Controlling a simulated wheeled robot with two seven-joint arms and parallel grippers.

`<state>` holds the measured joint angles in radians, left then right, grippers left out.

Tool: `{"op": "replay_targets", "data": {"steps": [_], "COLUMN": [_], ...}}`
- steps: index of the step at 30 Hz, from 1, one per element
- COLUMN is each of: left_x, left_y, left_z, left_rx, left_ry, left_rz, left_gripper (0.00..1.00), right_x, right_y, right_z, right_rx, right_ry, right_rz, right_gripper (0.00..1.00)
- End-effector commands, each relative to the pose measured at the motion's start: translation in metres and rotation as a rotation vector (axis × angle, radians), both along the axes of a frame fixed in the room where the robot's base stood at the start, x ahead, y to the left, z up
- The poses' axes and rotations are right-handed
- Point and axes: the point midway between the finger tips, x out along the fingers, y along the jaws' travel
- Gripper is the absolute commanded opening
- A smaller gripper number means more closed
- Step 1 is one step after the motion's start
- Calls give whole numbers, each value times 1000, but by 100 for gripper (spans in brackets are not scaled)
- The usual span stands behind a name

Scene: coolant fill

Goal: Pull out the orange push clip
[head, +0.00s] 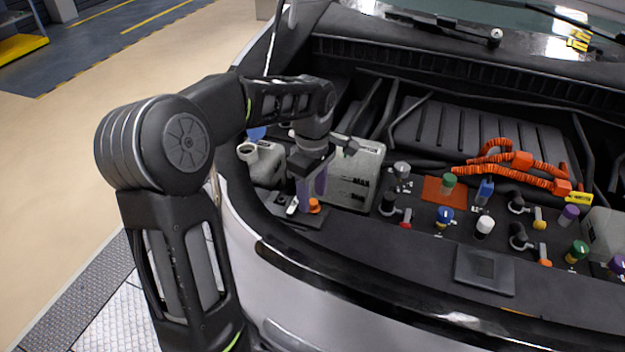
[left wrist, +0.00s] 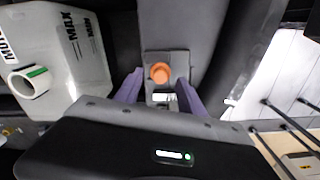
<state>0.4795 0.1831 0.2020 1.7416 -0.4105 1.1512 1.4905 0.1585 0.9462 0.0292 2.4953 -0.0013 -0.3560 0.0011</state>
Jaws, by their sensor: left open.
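The orange push clip (left wrist: 160,73) sits on a small grey plate (left wrist: 166,58) in the left wrist view, between and just beyond my open fingers. It also shows in the head view as an orange knob (head: 314,206) at the front edge of the engine bay. My left gripper (head: 306,200) points down at the clip, with its purple fingers (left wrist: 157,86) spread on either side of it. The gripper is open and holds nothing. Whether the fingers touch the clip cannot be told. My right gripper is not in view.
A grey tank marked MAX (head: 355,172) stands right behind the gripper, and an open filler neck (left wrist: 28,82) lies to its left. Several coloured caps, a white cap (head: 484,226) among them, and orange cables (head: 510,172) fill the bay to the right.

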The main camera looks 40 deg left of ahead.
Motion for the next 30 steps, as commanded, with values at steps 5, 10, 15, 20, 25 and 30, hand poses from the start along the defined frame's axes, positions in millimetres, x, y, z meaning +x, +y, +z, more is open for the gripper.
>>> {"op": "replay_targets", "data": {"steps": [5, 10, 15, 20, 25, 30], "left_x": [0, 0, 0, 0, 0, 0], "left_y": [-1, -1, -1, -1, 0, 0], "left_z": [-10, -10, -10, -9, -9, -9], "left_rx": [-1, -1, -1, -1, -1, -1], "left_ry": [0, 0, 0, 0, 0, 0], "left_rz": [-1, -1, -1, -1, -1, -1], "left_gripper": [47, 47, 38, 24, 11, 0], "right_x": [0, 0, 0, 0, 0, 0], "right_y": [0, 0, 0, 0, 0, 0], "right_z": [1, 1, 1, 1, 1, 1], "right_rx": [0, 0, 0, 0, 0, 0], "right_ry": [0, 0, 0, 0, 0, 0], "right_rz": [0, 0, 0, 0, 0, 0], "right_gripper": [54, 54, 54, 54, 54, 54]}}
